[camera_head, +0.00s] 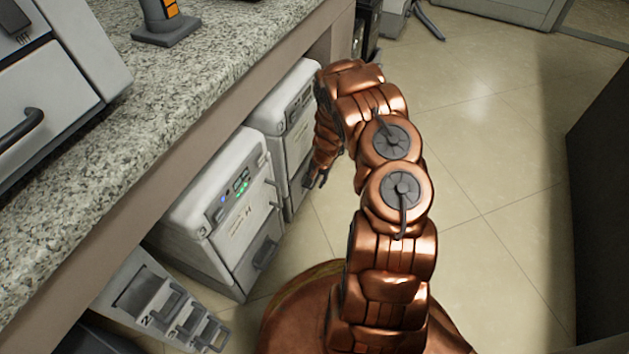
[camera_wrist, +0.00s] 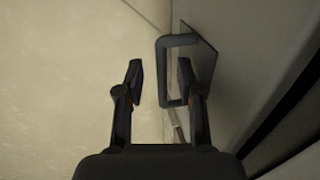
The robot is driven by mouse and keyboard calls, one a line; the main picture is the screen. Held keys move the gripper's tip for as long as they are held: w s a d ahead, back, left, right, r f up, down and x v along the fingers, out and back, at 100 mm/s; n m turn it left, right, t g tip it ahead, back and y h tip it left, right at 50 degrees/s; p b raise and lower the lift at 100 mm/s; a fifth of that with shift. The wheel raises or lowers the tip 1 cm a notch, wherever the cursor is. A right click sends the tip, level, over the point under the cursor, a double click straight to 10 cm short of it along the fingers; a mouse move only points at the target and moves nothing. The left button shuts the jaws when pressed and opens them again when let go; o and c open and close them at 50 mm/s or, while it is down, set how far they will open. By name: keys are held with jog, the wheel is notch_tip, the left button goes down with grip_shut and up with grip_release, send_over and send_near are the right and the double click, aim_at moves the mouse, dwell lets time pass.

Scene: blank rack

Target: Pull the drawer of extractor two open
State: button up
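Two white extractor units stand under the counter, a nearer one (camera_head: 225,215) and a farther one (camera_head: 287,125). Their labels are too small to read surely. My gripper (camera_head: 318,180) is low at the front of the farther unit, beside its drawer handle, which is partly hidden by the arm. In the wrist view my gripper (camera_wrist: 160,66) is open, its fingers on either side of the dark handle's bar (camera_wrist: 163,75). The right finger appears between bar and drawer front; contact is not clear. The drawer looks shut, as far as it shows.
The nearer unit has its own dark handle (camera_head: 265,254). A granite counter (camera_head: 190,95) runs above the units. A holder with numbered slots (camera_head: 165,305) is at lower left. Open tiled floor (camera_head: 490,170) lies right of my arm, with a dark cabinet (camera_head: 600,200) beyond.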

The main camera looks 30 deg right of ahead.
jog(key=shift+c, duration=0.2)
grip_shut()
dwell(0.3)
jog(key=shift+s, duration=0.25)
